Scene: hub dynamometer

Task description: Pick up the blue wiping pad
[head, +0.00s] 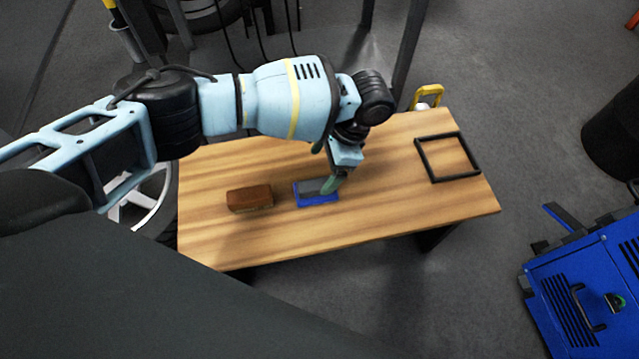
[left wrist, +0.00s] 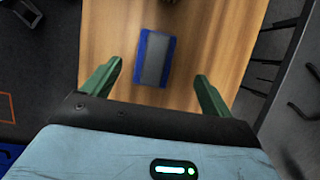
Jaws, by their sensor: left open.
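The blue wiping pad (head: 317,199) lies flat on the wooden table and has a grey top. In the left wrist view the pad (left wrist: 155,60) sits ahead of and between the two green fingers, with wood visible on both sides of it. My left gripper (head: 336,183) is above the pad, its fingers pointing down and overlapping the pad's right part in the head view. In the left wrist view the left gripper (left wrist: 156,85) is open and empty. I cannot tell how far above the pad the fingertips are. My right gripper is not in view.
The wooden table (head: 400,215) carries a brown block (head: 250,198) left of the pad and a black square frame (head: 447,157) at the right. A yellow-handled item (head: 427,96) shows at the back edge. A blue machine (head: 590,290) stands on the floor at right.

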